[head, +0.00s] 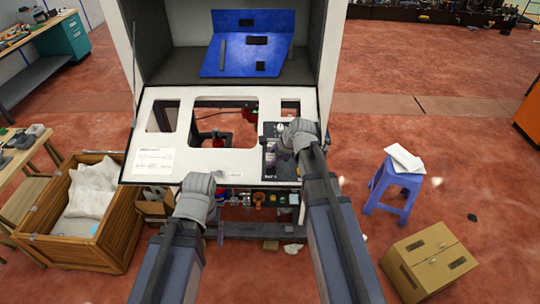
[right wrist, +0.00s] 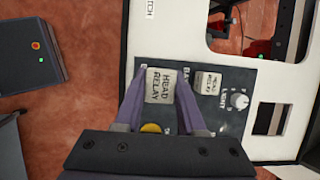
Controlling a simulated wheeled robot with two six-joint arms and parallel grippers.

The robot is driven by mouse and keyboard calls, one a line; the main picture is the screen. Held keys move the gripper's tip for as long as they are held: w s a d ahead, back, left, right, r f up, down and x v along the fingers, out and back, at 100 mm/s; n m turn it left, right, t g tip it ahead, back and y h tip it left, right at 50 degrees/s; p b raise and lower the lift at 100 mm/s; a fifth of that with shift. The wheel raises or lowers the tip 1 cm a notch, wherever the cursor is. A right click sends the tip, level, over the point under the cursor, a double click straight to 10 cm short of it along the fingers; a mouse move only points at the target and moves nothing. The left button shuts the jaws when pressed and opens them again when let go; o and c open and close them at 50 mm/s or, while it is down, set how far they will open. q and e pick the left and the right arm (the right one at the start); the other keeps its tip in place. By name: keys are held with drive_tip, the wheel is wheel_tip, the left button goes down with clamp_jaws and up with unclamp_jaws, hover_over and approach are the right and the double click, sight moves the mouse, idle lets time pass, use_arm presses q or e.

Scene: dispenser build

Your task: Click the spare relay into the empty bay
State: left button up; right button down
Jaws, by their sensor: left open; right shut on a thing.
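The held relay (right wrist: 160,85) is a pale block marked "HEAD RELAY". It sits between the two purple fingers of my right gripper (right wrist: 161,92), over a dark control panel (right wrist: 226,126). I cannot tell whether it is seated in a bay or just above it. A second relay (right wrist: 208,82), also marked "HEAD RELAY", is in the panel to its right. In the head view my right gripper (head: 276,150) covers part of this panel. My left gripper (head: 219,228) is open below the front edge of the white board, its fingertips partly hidden.
A round knob (right wrist: 240,100) and a yellow button (right wrist: 151,128) are on the dark panel. The white board (head: 180,131) has several cut-outs. A blue sheet (head: 245,55) lies behind it. A wooden crate (head: 125,233), blue stool (head: 396,190) and cardboard box (head: 430,258) stand on the floor.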

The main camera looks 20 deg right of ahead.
sight(271, 171)
drive_tip(key=shift+w+d+f+b, duration=0.1)
drive_tip(key=shift+w+f+b, duration=0.3)
drive_tip(key=shift+f+b, duration=0.4)
drive_tip(key=shift+w+d+f+b, duration=0.1)
drive_tip(key=shift+w+f+b, duration=0.05)
drive_tip(key=shift+f+b, duration=0.35)
drive_tip(key=shift+w+f+b, duration=0.15)
drive_tip(key=shift+f+b, duration=0.35)
drive_tip(key=shift+w+d+f+b, duration=0.1)
drive_tip(key=shift+w+f+b, duration=0.15)
drive_tip(key=shift+f+b, duration=0.3)
drive_tip(key=shift+w+d+f+b, duration=0.1)
drive_tip(key=shift+w+f+b, duration=0.15)
drive_tip(key=shift+f+b, duration=0.3)
drive_tip(key=shift+w+f+b, duration=0.1)
drive_tip(key=shift+f+b, duration=0.2)
unclamp_jaws()
idle(0.7)
drive_tip(key=shift+r, duration=0.1)
